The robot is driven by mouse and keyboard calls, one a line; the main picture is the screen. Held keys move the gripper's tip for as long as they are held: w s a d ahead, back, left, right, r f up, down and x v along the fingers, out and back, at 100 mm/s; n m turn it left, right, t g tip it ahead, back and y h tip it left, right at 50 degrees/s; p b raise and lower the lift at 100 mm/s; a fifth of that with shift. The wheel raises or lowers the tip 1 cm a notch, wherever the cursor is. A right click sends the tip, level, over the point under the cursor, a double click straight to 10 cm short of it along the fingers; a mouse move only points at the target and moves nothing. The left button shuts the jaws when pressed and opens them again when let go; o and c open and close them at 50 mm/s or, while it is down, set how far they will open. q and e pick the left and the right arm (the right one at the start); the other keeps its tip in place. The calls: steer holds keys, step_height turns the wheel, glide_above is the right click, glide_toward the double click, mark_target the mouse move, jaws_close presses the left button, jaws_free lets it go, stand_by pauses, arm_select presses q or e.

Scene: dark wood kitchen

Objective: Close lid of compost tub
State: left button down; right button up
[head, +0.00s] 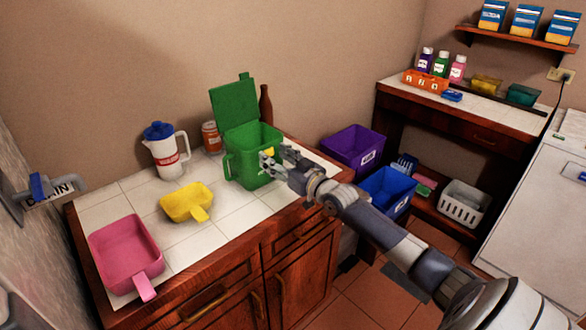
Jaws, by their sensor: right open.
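The green compost tub (246,172) stands on the white tiled counter, towards its back right. Its green lid (234,103) is open, standing up and leaning back at the rear of the tub. My left gripper is not in view.
A yellow scoop (186,201), a pink scoop (126,252) and a white jug (166,152) with a blue lid stand left of the tub. A brown bottle (266,105) and a small jar (211,138) are close behind it. Tiles in front of the tub are clear.

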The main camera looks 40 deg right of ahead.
steer(key=s, duration=1)
steer(key=shift+s+d, duration=0.35)
steer(key=shift+s, duration=0.05)
